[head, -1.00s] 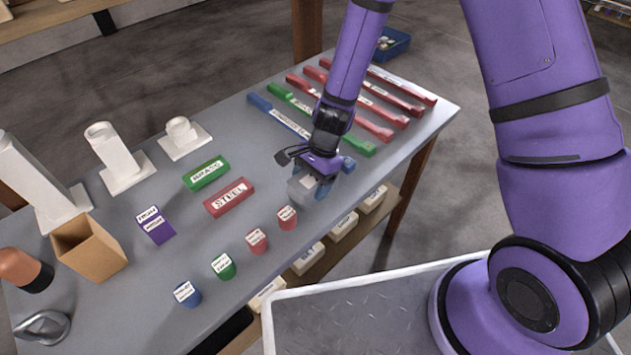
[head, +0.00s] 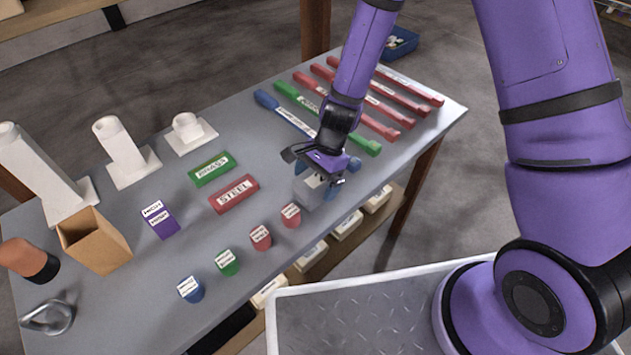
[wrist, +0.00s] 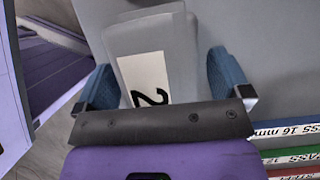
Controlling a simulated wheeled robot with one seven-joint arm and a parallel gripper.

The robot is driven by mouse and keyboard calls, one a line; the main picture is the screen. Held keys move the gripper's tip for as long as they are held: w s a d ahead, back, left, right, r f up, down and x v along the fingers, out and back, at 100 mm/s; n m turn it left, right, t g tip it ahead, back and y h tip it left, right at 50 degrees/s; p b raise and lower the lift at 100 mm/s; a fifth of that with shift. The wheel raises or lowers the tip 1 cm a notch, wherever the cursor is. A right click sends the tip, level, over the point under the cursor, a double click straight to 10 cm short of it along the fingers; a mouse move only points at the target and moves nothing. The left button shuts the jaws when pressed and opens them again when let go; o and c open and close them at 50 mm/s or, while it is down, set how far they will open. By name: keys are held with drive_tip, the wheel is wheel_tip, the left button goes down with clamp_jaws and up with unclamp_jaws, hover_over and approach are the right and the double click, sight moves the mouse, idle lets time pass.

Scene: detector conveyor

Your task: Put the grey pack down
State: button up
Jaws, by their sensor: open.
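The grey pack (head: 309,190) is a pale grey block near the table's front edge, to the right of the small cylinders. It appears to rest on the grey table (head: 120,285). In the wrist view the grey pack (wrist: 185,70) has a white label with a dark "2". My gripper (head: 327,185) is over the pack. In the wrist view my gripper's blue fingers (wrist: 160,85) stand on either side of the pack, open, with a gap at the right finger. Contact at the left finger cannot be told.
A red STEEL block (head: 233,194) and green BRASS block (head: 211,169) lie to the left. Several small labelled cylinders, including a red one (head: 291,214), line the front. Long coloured bars (head: 347,139) lie behind the gripper. White stands (head: 126,152) and a brown box (head: 94,240) are farther left.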

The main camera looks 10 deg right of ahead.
drive_tip(key=v, duration=1.2)
drive_tip(key=shift+d, duration=0.1)
drive_tip(key=s+d+r+n+t, duration=0.1)
drive_tip(key=s+d+r+n, duration=0.15)
drive_tip(key=r, duration=0.35)
drive_tip(key=s+d+r+n+t, duration=0.1)
drive_tip(key=d+r, duration=0.3)
drive_tip(key=r, duration=0.2)
drive_tip(key=s+d+r+n+t, duration=0.1)
drive_tip(key=d+r+n, duration=0.15)
drive_tip(key=r, duration=0.35)
drive_tip(key=s+d+r+n+t+h, duration=0.1)
drive_tip(key=s+d+r+n+t, duration=0.1)
drive_tip(key=s+d+r, duration=0.3)
drive_tip(key=s+d+r+n+t+h, duration=0.2)
drive_tip(key=s+d+r, duration=0.3)
drive_tip(key=s, duration=0.4)
drive_tip(key=shift+s+r+n+t+h, duration=0.3)
drive_tip(key=shift+s+r+n, duration=0.1)
drive_tip(key=shift+r+n, duration=0.2)
